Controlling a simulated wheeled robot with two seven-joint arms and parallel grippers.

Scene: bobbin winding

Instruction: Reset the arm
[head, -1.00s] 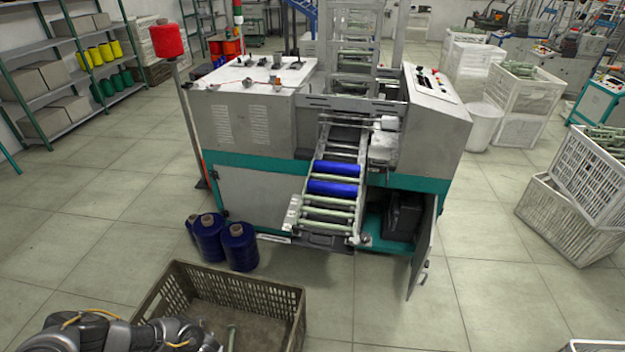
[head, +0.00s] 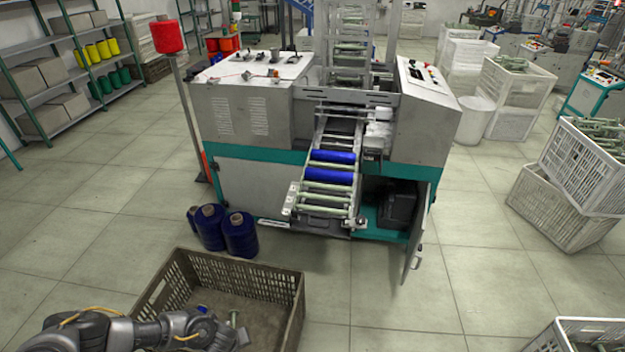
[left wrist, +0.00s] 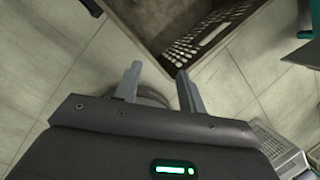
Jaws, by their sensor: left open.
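My left arm comes in at the bottom left of the head view, in front of and partly over the brown crate (head: 283,275). In the left wrist view my left gripper (left wrist: 157,82) is open, its two fingers apart with nothing between them. The crate (left wrist: 222,35) shows beyond the fingertips. My right gripper is in neither view.
The winding machine (head: 255,170) stands ahead with two blue bobbins (head: 330,176) on its sloped rack and its cabinet door (head: 415,235) open. Dark blue thread cones (head: 239,235) stand on the floor. White crates (head: 565,205) are at the right. The middle floor is clear.

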